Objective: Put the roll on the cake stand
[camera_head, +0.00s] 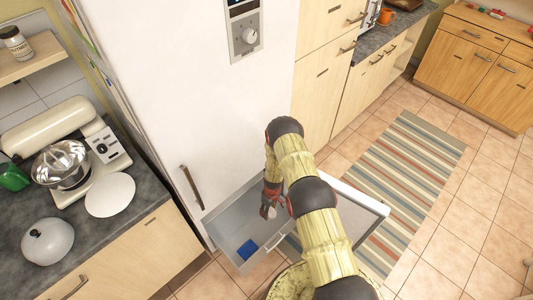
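My gripper (268,205) points down into an open grey drawer (226,222) at the bottom of a tall white cabinet. A small whitish thing shows at its fingertips; I cannot tell whether it is the roll, part of the gripper, or something held. The fingers are too small and partly hidden by my arm to judge. A flat white round plate (110,195), possibly the cake stand's top, is on the dark counter at left. No roll can be clearly made out.
A blue item (247,249) lies in the drawer. The counter also holds a stand mixer (60,150), a domed grey lid or pot (47,241) and a green item (13,177). A striped rug (405,180) lies on open tiled floor at right.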

